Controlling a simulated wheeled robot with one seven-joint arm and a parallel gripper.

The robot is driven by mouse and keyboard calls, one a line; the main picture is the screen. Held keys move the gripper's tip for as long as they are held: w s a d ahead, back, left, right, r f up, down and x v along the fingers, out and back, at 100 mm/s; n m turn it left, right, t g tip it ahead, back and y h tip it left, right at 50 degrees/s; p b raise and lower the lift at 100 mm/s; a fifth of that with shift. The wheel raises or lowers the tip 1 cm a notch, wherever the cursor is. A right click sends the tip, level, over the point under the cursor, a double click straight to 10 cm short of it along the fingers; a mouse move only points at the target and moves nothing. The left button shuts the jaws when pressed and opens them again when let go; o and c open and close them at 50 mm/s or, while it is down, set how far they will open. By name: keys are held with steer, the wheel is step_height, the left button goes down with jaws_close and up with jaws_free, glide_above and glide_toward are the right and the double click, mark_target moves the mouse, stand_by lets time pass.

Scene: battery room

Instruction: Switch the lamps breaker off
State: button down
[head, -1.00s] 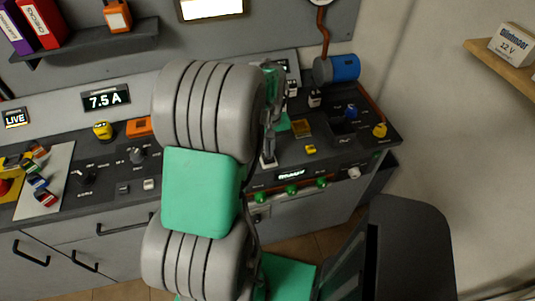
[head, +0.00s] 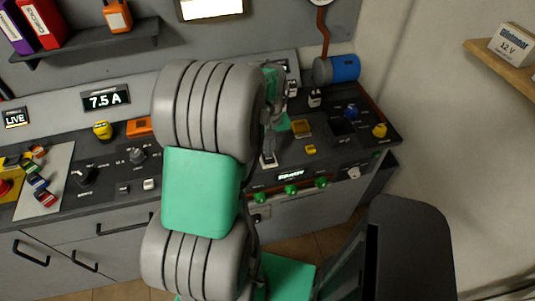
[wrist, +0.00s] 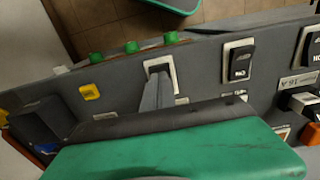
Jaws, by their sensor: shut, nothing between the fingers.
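A rocker switch in a white frame (wrist: 160,66) is near the middle of the wrist view; it also shows in the head view (head: 268,161), partly behind my arm. My gripper (wrist: 158,82) is shut and empty, its grey fingertips right at this rocker and covering part of it. I cannot tell whether they touch it. In the head view my gripper (head: 269,147) is mostly hidden by my arm. Two similar rockers, a middle one (wrist: 239,60) and a right one (wrist: 312,45), show ON. The labels are too small or hidden to tell which is the lamps breaker.
Green knobs (head: 291,189) line the bench's front panel, and a yellow block (head: 310,149) sits near the rocker. A rotary knob (head: 137,155) stands left of my arm. A blue cylinder (head: 337,69) is at the back right. Open floor (head: 300,245) lies before the bench.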

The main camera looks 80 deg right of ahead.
steer(key=shift+f+b, duration=0.6)
steer(key=shift+f, duration=0.4)
stand_by(0.6)
steer(key=shift+r, duration=0.1)
step_height(320, 180, up, 7)
steer(key=p, duration=0.5)
stand_by(0.3)
steer(key=w+a+r+n+t+h, duration=0.1)
steer(key=w+a+r+n, duration=0.25)
steer(key=w+a, duration=0.55)
steer(key=w+a+r+n, duration=0.2)
steer(key=w+a+r, duration=0.3)
steer(key=w, duration=0.8)
steer(key=w+a+r+n+t, duration=0.1)
steer(key=w+a+r+n, duration=0.1)
steer(key=a, duration=1.1)
steer(key=w+a+r+n+t+y, duration=0.1)
steer(key=w+a+r+n+t, duration=0.1)
steer(key=a, duration=1.2)
steer(key=shift+w+r+n, duration=0.2)
steer(key=shift+r+n, duration=0.25)
steer(key=shift+n, duration=0.7)
